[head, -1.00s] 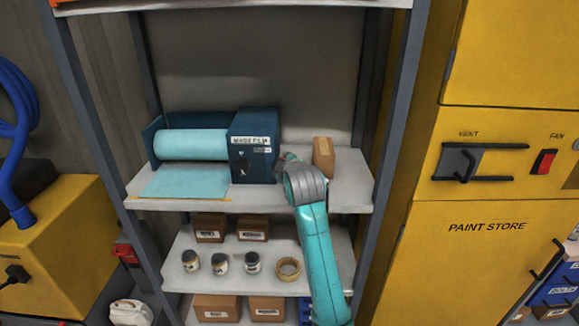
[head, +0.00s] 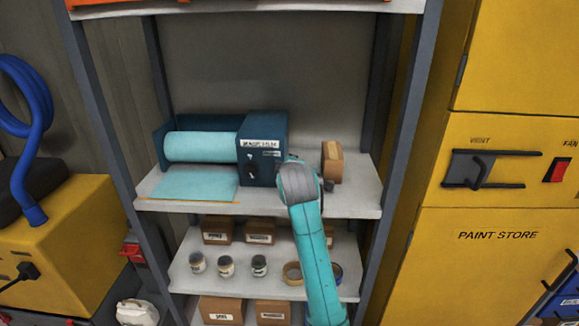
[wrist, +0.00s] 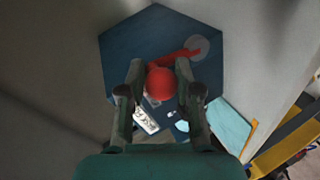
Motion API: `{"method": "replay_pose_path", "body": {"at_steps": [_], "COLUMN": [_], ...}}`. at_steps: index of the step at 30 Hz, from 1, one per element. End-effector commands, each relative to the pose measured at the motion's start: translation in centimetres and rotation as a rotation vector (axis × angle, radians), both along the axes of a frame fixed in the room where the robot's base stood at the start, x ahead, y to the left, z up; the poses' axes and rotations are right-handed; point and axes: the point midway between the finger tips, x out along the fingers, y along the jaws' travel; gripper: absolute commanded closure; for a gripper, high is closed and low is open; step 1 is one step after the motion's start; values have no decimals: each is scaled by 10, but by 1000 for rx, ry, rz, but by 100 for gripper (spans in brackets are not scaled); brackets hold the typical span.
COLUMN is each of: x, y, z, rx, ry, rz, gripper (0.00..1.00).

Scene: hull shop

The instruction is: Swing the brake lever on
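The masking film dispenser (head: 262,170), a dark blue housing with a pale blue roll (head: 200,147), stands on the shelf in the head view. In the wrist view I see its blue side face (wrist: 135,40). The red brake lever (wrist: 178,58) runs across that face from a round grey pivot (wrist: 198,47) down-left to a red ball knob (wrist: 160,83). My gripper (wrist: 160,70) is open, with one finger on each side of the knob. Whether a finger touches it I cannot tell. In the head view my arm hides the gripper and lever.
Grey shelf posts (head: 407,130) flank the bay. Jars and tape rolls sit on the shelf below. A yellow paint store cabinet (head: 500,260) stands at the right.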

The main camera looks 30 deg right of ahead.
Motion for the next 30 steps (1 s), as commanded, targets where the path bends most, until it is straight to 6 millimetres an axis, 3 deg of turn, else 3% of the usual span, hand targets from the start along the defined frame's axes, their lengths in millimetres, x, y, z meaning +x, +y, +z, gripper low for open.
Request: {"method": "replay_pose_path", "body": {"at_steps": [1,3,14,30], "x": [1,1,-5,-82], "y": [5,4,5,48], "z": [-8,-7,0,33], "rx": [8,8,3,3], "ry": [15,12,3,6], "rz": [9,8,3,6], "gripper": [55,45,45,45]}}
